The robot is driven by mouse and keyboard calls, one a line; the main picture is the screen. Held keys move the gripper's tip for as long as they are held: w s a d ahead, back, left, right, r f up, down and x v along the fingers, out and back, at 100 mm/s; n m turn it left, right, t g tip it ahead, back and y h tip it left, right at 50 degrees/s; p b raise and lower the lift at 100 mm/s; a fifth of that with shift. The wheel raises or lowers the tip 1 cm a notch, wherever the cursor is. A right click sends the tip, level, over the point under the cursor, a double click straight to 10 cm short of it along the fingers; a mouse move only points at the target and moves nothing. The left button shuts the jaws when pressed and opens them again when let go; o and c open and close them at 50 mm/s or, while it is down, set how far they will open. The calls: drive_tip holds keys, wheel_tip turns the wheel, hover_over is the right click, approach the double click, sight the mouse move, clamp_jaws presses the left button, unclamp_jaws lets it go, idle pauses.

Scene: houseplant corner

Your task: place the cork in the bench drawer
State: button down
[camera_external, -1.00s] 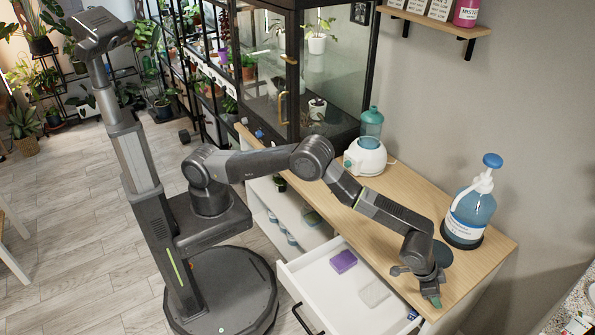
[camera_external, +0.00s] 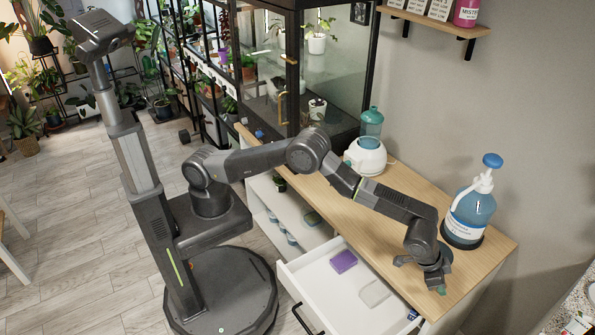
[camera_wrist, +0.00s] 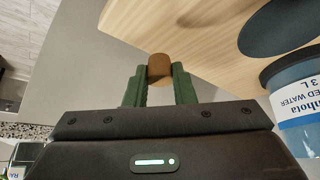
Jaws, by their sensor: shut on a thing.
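The cork (camera_wrist: 160,66) is a small brown cylinder in the wrist view, between the green fingertips of my gripper (camera_wrist: 160,80). My gripper is shut on it. In the outside view my gripper (camera_external: 439,287) is over the right front part of the wooden bench top, and the cork is hidden there. The white bench drawer (camera_external: 330,272) is pulled open below and to the left of my gripper. A purple block (camera_external: 344,261) and a pale, see-through item (camera_external: 375,292) lie in it.
A blue pump bottle (camera_external: 470,215) stands on the bench (camera_external: 487,262), behind and right of my gripper. A dark round disc (camera_wrist: 283,27) lies near it in the wrist view. A white device with a teal bottle (camera_external: 366,155) stands farther back. The glass cabinet is at the bench's far end.

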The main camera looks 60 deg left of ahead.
wheel_tip(320, 180, up, 4)
drive_tip(key=shift+r, duration=0.2)
drive_tip(key=shift+a+r+b, duration=0.15)
drive_tip(key=shift+a+b, duration=0.05)
drive_tip(key=shift+b, duration=0.1)
drive_tip(key=s+a+f+m+g+y+b, duration=0.1)
drive_tip(key=s+a+f+m+g+b, duration=0.25)
drive_tip(key=s+a+m+b, duration=0.55)
drive_tip(key=s+a+f+m+g+b, duration=0.2)
drive_tip(key=s+a+f+m+g, duration=0.25)
drive_tip(key=a, duration=0.85)
drive_tip(key=s+a+f+m+g+y+b, duration=0.1)
drive_tip(key=s+a+f+m+g+b, duration=0.15)
drive_tip(key=s+a+m+b, duration=0.55)
drive_tip(key=shift+m+t, duration=0.35)
drive_tip(key=shift+m, duration=0.2)
drive_tip(key=a+f, duration=0.1)
drive_tip(key=f, duration=0.1)
drive_tip(key=a+f, duration=0.1)
drive_tip(key=f, duration=0.1)
drive_tip(key=a+f+p, duration=0.1)
drive_tip(key=f, duration=0.1)
drive_tip(key=shift+s+a+f, duration=0.25)
drive_tip(key=shift+s, duration=0.1)
drive_tip(key=shift+f+b, duration=0.35)
drive_tip(key=shift+f, duration=1.65)
